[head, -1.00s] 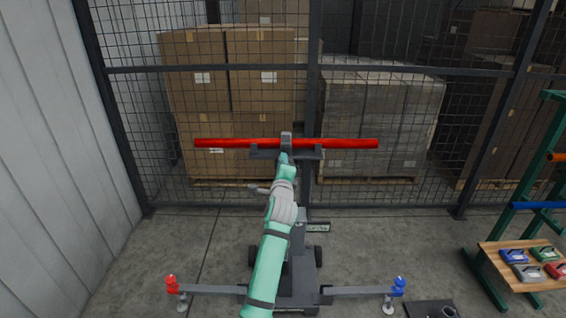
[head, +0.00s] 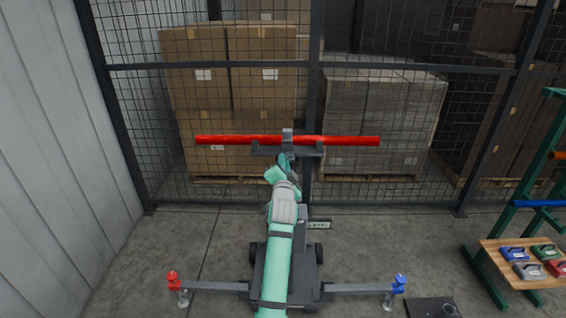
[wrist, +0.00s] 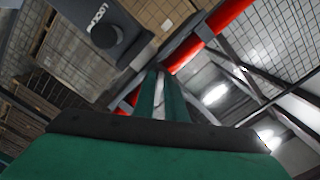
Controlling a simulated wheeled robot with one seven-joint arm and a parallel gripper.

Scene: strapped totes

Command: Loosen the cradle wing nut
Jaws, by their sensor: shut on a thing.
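A red bar (head: 350,141) lies level across the grey cradle (head: 262,150) at the top of the stand. It also crosses the wrist view (wrist: 188,50). My gripper (head: 285,163) is at the front of the cradle's middle, just below the bar. In the wrist view its green fingers (wrist: 165,85) are shut and their tips meet the underside of the cradle area. The wing nut is hidden between or behind the fingers.
The stand has side arms with a red-topped foot (head: 173,282) and a blue-topped foot (head: 399,286). A wire fence (head: 400,190) with boxes behind it stands close behind. A green rack (head: 512,225) with several coloured blocks is at right. Floor at left is clear.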

